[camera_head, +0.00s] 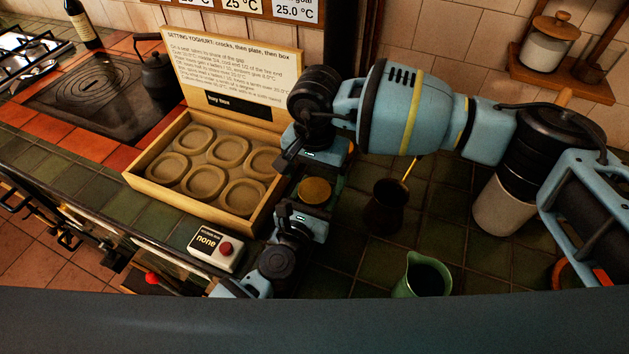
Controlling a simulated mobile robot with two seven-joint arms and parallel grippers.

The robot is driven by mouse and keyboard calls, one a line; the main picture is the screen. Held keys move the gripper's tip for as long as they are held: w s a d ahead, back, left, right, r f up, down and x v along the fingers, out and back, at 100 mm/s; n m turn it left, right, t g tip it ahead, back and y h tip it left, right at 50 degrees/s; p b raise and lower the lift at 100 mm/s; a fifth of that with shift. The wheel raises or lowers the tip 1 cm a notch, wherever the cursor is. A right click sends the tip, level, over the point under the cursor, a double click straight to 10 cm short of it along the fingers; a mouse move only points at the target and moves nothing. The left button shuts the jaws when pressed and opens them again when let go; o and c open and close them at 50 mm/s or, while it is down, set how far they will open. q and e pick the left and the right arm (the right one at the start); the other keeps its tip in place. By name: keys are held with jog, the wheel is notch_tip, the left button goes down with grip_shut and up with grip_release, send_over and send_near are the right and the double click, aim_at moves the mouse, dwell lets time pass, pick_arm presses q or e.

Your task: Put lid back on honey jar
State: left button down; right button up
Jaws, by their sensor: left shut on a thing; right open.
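A round golden-yellow thing (314,190) shows its flat top between my two grippers, just right of the wooden box. I cannot tell whether it is the lid or the top of the honey jar; no separate lid or jar can be made out beside it. My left gripper (304,221), coming up from below, is shut at its near side; the fingertips are partly hidden. My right gripper (318,152), on the arm from the right, is open at its far side, and its arm hides part of the counter behind.
The wooden box (148,198) with several round hollows and an instruction board stands left of the grippers. A dark pot with a handle (386,207), a green jug (423,276) and a white-and-black vessel (499,207) stand to the right.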

pick_arm(q)
jog(key=shift+r, duration=0.1)
pick_arm(e)
jog(key=shift+r, duration=0.5)
jog(key=shift+o, duration=1.4)
notch_tip(320, 180, up, 12)
jog(key=shift+s, duration=0.15)
